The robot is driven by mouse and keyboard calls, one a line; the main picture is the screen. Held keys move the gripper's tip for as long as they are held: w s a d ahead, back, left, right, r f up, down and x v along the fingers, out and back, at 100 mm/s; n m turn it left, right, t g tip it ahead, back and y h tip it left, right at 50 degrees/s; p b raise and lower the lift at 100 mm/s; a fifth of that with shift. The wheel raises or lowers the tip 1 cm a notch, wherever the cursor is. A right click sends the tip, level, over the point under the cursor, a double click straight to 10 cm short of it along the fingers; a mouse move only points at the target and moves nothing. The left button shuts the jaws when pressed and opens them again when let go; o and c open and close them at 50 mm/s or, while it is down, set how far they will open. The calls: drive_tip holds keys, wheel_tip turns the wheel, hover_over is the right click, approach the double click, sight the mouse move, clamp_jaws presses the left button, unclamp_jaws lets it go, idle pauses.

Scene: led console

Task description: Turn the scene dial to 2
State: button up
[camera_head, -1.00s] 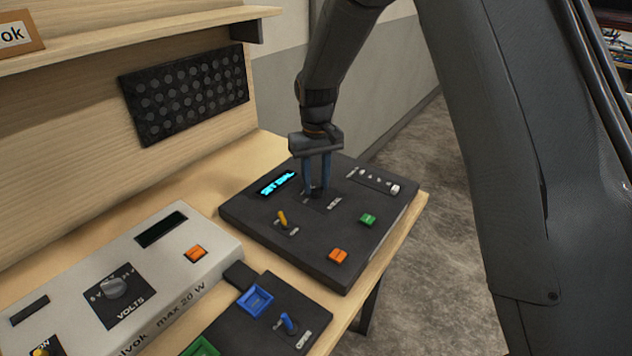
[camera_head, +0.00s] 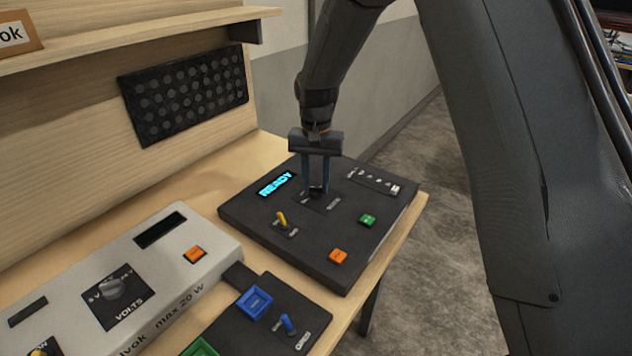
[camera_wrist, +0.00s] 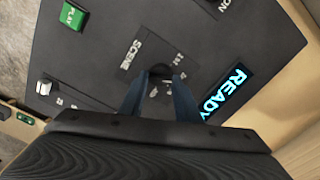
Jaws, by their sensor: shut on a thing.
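The black console (camera_head: 260,228) lies at the right end of the bench. Its scene dial (camera_head: 317,191) is a small dark knob near the far middle, mostly hidden between my fingers. My gripper (camera_head: 316,186) points straight down and is shut on the dial. In the wrist view, the dial (camera_wrist: 161,72) sits between the blue fingertips of my gripper (camera_wrist: 160,85), beside the SCENE label (camera_wrist: 134,52). Some scale marks show around the dial, but its pointer is hidden and I cannot tell its setting. The display (camera_head: 276,184) reads READY in cyan; it also shows in the wrist view (camera_wrist: 225,93).
Close to the dial are a yellow toggle (camera_head: 282,218), a green button (camera_head: 368,220), an orange button (camera_head: 338,256) and a white slider (camera_head: 395,189). A grey power supply (camera_head: 180,262) and a small black box with a blue toggle (camera_head: 288,324) stand nearer.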

drive_tip(key=shift+r, duration=0.1)
drive_tip(key=o, duration=1)
drive_tip(key=shift+o, duration=0.2)
drive_tip(key=shift+r+b, duration=1.3)
drive_tip(key=shift+r, duration=2.55)
drive_tip(key=shift+n+t, duration=0.4)
drive_tip(key=shift+n, duration=0.2)
drive_tip(key=s+d+f, duration=0.1)
drive_tip(key=s+d, duration=0.2)
drive_tip(key=s+d+f+b, duration=0.1)
drive_tip(key=s+d, duration=0.2)
drive_tip(key=d, duration=0.1)
drive_tip(key=s+d+f, duration=0.1)
drive_tip(key=s+d, duration=0.2)
drive_tip(key=s, duration=0.1)
drive_tip(key=shift+s+d+f, duration=0.1)
drive_tip(key=shift+d, duration=0.25)
drive_tip(key=s+d+f, duration=0.2)
drive_tip(key=s+d, duration=0.1)
drive_tip(key=s, duration=0.3)
drive_tip(key=s+d+f+n+b, duration=0.1)
drive_tip(key=s+d+f, duration=0.1)
drive_tip(key=s, duration=0.4)
drive_tip(key=shift+s+d+t, duration=0.3)
drive_tip(key=shift+s+d, duration=0.05)
drive_tip(key=shift+d, duration=0.3)
